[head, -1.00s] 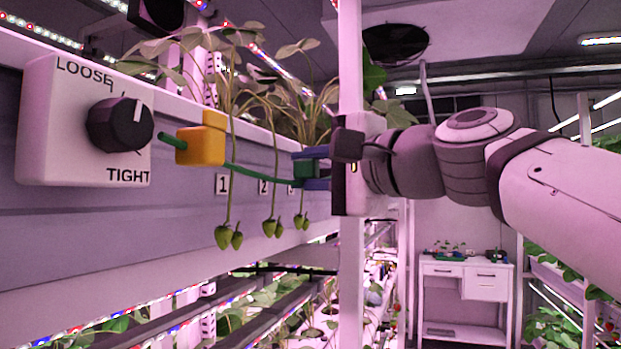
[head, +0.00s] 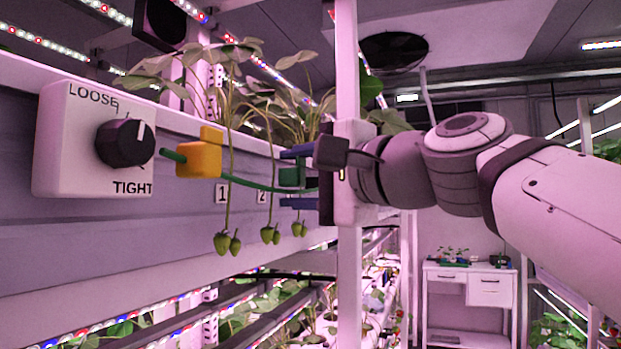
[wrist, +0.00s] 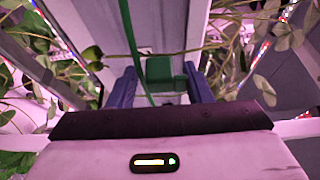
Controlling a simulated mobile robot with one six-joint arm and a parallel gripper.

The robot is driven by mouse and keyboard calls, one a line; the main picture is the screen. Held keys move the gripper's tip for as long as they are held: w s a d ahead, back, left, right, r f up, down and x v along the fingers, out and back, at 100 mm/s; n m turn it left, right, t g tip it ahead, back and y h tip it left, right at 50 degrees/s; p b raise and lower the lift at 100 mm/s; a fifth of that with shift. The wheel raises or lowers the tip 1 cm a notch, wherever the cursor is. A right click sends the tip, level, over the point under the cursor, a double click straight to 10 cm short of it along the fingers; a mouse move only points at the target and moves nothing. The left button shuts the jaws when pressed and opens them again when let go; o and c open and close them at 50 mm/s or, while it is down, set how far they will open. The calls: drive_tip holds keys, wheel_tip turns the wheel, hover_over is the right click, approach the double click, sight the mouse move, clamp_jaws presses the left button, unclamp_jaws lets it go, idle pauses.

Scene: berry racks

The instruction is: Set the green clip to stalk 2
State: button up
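The green clip (head: 291,177) sits between the two blue fingers of my gripper (head: 297,179), just right of label 2 (head: 262,192). In the wrist view the clip (wrist: 159,70) has a gap on either side to the fingers (wrist: 160,88), so my gripper is open around it. A green line (head: 250,187) runs from the knob side through a yellow block (head: 198,158) to the clip. Whether the clip touches a stalk is unclear.
A white box with a black knob (head: 126,143), marked LOOSE and TIGHT, is on the rack face at left. Stalk 1's berries (head: 225,243) hang below label 1 (head: 222,193). A white upright post (head: 348,80) stands by my gripper.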

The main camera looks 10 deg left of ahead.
drive_tip(key=shift+s, duration=0.1)
drive_tip(key=b+v, duration=0.2)
drive_tip(key=v, duration=0.5)
drive_tip(key=shift+s+d, duration=0.2)
drive_tip(key=shift+d, duration=0.05)
idle(0.5)
